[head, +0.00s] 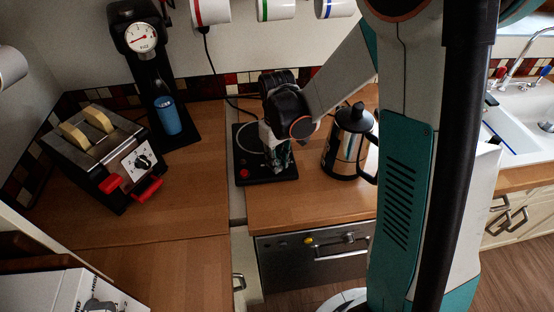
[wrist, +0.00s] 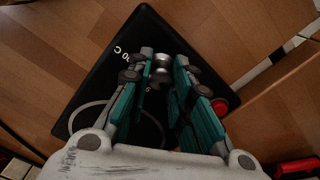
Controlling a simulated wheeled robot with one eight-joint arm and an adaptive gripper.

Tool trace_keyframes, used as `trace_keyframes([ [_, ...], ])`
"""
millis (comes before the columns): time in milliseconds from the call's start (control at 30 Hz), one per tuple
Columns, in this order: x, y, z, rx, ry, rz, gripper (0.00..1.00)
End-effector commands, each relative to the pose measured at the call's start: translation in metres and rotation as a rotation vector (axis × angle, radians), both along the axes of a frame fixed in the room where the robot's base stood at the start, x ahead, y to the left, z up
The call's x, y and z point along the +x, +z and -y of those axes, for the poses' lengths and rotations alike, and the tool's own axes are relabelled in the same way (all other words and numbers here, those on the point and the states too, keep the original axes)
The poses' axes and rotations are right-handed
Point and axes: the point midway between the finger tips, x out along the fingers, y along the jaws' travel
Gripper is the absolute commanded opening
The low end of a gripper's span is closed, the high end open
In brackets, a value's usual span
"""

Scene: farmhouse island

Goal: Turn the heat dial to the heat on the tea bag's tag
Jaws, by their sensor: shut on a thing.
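The black hot plate (head: 250,178) sits on the wooden counter in the head view. It also fills the middle of the wrist view (wrist: 90,85), with white marks that read like "70 C" near its upper left edge and a red button (wrist: 220,106) at right. My gripper (wrist: 161,70) points down over the plate, its teal fingers shut on the small silver heat dial (wrist: 161,62). In the head view my gripper (head: 280,160) hides the dial. The dial's pointer and most other marks are hidden or too dark to read. I see no tea bag or tag.
A steel kettle (head: 343,150) with a black lid stands close right of the plate. A toaster (head: 105,160), a coffee machine and a blue cup (head: 167,115) stand at left. Mugs hang above. The counter's left front is clear.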

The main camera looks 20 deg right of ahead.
Motion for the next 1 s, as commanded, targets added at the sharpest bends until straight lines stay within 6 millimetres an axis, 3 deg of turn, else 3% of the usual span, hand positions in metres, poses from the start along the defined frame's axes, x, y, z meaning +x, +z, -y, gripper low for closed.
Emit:
trace_keyframes([
  [67,0.0,0.0,0.0,0.0,0.001,0.0,0.0],
  [100,0.0,0.0,0.0,0.0,0.001,0.0,0.24],
  [167,0.0,0.0,0.0,0.0,0.0,0.0,0.38],
  [200,0.0,0.0,0.0,0.0,0.0,0.0,0.39],
  [467,0.001,0.012,0.0,0.0,-0.001,0.0,0.39],
  [800,0.001,0.078,0.0,0.0,0.0,0.001,0.41],
  [1000,0.0,0.107,0.0,0.0,0.0,0.0,0.41],
])
